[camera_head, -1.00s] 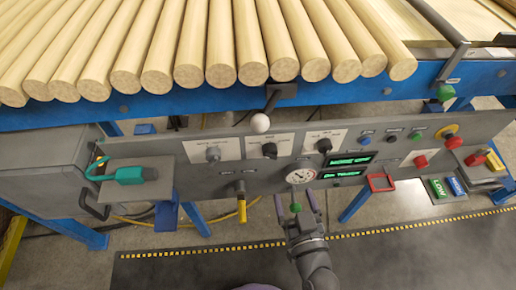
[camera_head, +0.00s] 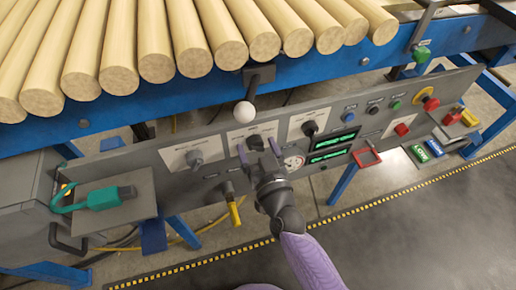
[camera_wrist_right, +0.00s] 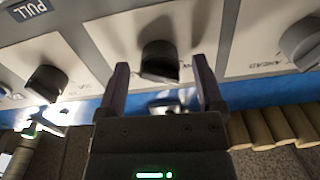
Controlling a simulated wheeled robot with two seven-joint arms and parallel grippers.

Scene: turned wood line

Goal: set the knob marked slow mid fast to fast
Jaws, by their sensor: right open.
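Three knobs on white plates sit in a row on the grey panel (camera_head: 225,170): a grey knob (camera_head: 194,158), a black middle knob (camera_head: 256,142) and a black right-hand knob (camera_head: 310,128). My right gripper (camera_head: 258,151) is open in front of the middle knob. In the right wrist view, the middle knob (camera_wrist_right: 159,60) shows between the two fingertips, with a gap on each side. Its plate's lettering is mostly hidden or too blurred to read. The plate of the grey knob (camera_wrist_right: 303,42) shows "AHEAD" there. My left gripper is not in view.
A white-balled lever (camera_head: 245,110) stands above the middle knob. A gauge (camera_head: 293,163) and green displays (camera_head: 333,142) lie to the right. A yellow-tipped handle (camera_head: 235,212) hangs below. A shelf (camera_head: 140,205) holds a teal tool (camera_head: 103,198) at left.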

